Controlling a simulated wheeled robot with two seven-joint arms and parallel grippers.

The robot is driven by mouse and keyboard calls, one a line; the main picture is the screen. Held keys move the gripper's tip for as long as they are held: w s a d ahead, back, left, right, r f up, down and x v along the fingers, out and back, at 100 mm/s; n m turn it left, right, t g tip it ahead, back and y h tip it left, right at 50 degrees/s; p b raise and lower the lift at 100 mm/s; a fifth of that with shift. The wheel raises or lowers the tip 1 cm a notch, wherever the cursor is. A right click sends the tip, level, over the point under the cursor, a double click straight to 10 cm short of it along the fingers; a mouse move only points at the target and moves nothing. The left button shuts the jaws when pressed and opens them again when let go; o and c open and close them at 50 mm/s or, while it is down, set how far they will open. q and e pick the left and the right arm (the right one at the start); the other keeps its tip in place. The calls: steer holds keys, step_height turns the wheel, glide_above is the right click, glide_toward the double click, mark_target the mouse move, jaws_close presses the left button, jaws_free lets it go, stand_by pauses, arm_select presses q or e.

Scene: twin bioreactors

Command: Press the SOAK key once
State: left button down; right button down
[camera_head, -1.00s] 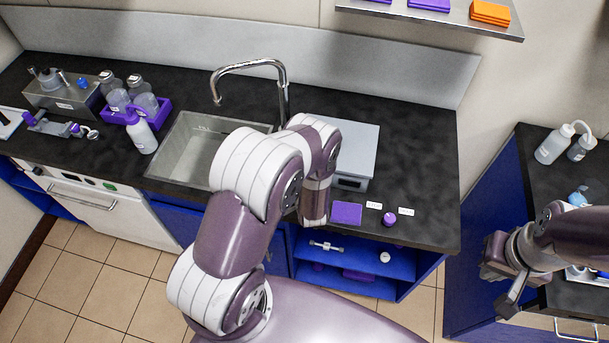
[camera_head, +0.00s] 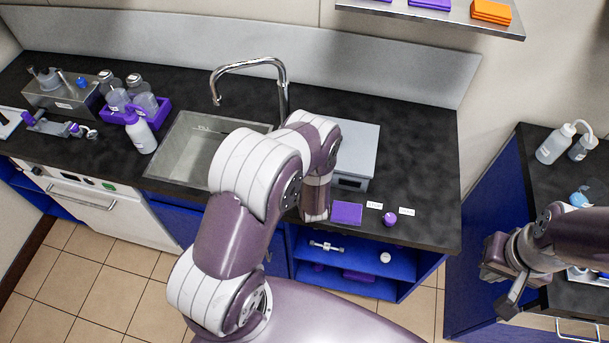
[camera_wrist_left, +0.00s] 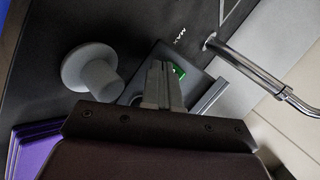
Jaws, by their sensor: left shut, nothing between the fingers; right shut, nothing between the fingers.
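In the left wrist view my left gripper (camera_wrist_left: 160,85) is shut and empty. Its fingertips are over a grey panel (camera_wrist_left: 205,82), beside a small green key (camera_wrist_left: 179,71). Whether they touch it I cannot tell. No SOAK lettering is readable, so I cannot tell whether this is the SOAK key. In the head view my left arm covers part of a grey box (camera_head: 357,146) right of the sink, and the left fingertips are hidden. My right gripper (camera_head: 506,300) is shut and empty, near the right-hand bench.
A grey round knob (camera_wrist_left: 92,72) stands left of the left fingers. A chrome tap (camera_head: 284,95) rises behind the sink (camera_head: 185,150). A purple pad (camera_head: 347,213) and a purple knob-like piece (camera_head: 390,219) lie at the counter's front, with small labels nearby.

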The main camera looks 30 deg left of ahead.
arm_select(q)
steer(key=shift+w, duration=0.15)
stand_by(0.3)
steer(key=shift+s+d, duration=0.2)
steer(key=shift+s, duration=0.6)
steer(key=shift+s+d+p, duration=0.2)
steer(key=shift+s+p, duration=0.1)
steer(key=shift+s, duration=0.5)
steer(key=shift+s+d+p, duration=0.15)
steer(key=shift+s+p, duration=0.1)
steer(key=shift+s, duration=0.55)
steer(key=shift+s+d+p, duration=0.2)
steer(key=shift+s+p, duration=0.1)
steer(key=shift+s, duration=0.5)
